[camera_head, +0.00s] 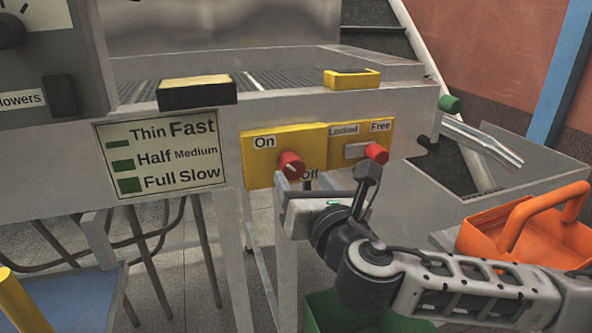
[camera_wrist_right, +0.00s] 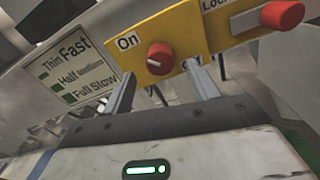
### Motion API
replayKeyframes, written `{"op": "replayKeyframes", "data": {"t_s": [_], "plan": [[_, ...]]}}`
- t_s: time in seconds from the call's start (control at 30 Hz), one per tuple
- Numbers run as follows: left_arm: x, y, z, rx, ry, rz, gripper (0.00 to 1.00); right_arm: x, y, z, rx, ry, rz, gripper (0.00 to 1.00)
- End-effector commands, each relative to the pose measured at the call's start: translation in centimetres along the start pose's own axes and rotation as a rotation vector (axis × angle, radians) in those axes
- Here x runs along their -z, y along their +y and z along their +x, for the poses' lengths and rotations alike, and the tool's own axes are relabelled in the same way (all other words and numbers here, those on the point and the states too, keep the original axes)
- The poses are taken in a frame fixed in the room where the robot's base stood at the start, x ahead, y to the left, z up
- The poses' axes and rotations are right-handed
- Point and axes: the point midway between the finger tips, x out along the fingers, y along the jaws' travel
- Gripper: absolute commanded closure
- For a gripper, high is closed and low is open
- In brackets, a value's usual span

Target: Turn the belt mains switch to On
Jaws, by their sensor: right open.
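The belt mains switch is a round red knob (camera_head: 291,164) on a yellow panel (camera_head: 262,178) on the front of the machine. An "On" label is at its upper left, and an "Off" label (camera_head: 311,174) at its lower right is partly hidden. The knob also shows in the right wrist view (camera_wrist_right: 160,58), with a pale mark on its face; I cannot tell its exact setting. My right gripper (camera_head: 293,181) is open just in front of and below the knob. In the wrist view its two fingers stand either side of the knob, apart from it. My left gripper is out of view.
A second red knob (camera_head: 376,153) with "Locked" and "Free" labels sits close to the right. A speed sign (camera_head: 165,155) is to the left. An orange basket (camera_head: 480,233) stands at the right, and a green bin (camera_head: 325,311) is below my arm.

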Motion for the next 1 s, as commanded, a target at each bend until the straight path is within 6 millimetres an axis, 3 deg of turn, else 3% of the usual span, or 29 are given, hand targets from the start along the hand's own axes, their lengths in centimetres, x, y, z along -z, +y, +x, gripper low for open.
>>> {"op": "replayKeyframes", "data": {"t_s": [0.1,0.3,0.67,0.8,0.83,1.0], "plan": [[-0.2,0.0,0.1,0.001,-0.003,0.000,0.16,0.0,0.0,2.1,0.001,0.000,0.001,0.41],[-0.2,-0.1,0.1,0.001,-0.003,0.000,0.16,0.0,0.1,4.2,-0.001,0.001,0.001,0.41],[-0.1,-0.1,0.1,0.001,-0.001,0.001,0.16,0.1,0.0,4.6,-0.001,0.002,0.002,0.41],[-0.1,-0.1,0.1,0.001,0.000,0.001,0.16,0.1,0.0,4.5,-0.001,0.002,0.002,0.80],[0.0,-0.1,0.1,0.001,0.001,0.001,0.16,0.1,0.0,4.5,-0.001,0.002,0.002,0.85],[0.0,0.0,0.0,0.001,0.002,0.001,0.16,0.1,0.0,4.5,0.000,0.002,0.004,0.85]]}}
